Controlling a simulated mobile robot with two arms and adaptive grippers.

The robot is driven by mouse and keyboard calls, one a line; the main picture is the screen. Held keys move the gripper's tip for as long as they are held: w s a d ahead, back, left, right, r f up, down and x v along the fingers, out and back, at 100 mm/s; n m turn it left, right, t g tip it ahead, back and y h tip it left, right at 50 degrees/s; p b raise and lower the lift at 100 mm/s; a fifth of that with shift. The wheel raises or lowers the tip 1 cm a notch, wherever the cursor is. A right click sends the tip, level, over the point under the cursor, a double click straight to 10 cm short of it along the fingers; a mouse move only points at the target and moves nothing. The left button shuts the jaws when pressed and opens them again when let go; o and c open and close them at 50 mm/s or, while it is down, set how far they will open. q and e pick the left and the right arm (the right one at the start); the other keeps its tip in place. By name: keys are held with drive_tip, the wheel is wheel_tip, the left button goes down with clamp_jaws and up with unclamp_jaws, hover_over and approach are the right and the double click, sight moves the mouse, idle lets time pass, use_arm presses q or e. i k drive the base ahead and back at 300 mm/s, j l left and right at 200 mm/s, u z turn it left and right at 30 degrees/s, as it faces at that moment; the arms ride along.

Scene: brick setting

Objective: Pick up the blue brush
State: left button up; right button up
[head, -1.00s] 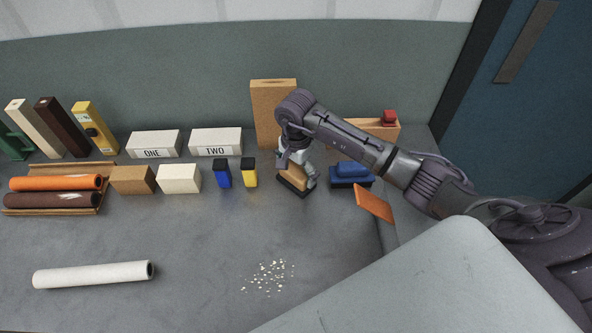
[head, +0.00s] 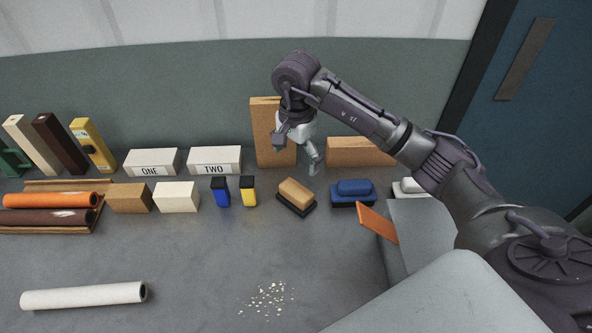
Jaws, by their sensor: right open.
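The blue brush (head: 353,193), a blue block on a dark base, lies on the grey surface right of centre. A tan brush (head: 296,197) with a dark base lies just to its left. My right gripper (head: 296,157) is open and empty, raised above and behind the tan brush, in front of the tall tan block. It is up and to the left of the blue brush and apart from it. My left gripper is not in view.
Blue (head: 220,192) and yellow (head: 248,191) containers stand to the left. White crumbs (head: 266,299) lie in front. The front middle is otherwise clear.

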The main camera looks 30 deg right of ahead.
sight(345, 194)
drive_tip(key=k+j, duration=0.5)
drive_tip(key=k, duration=0.2)
drive_tip(key=k+j, duration=0.5)
drive_tip(key=k, duration=0.15)
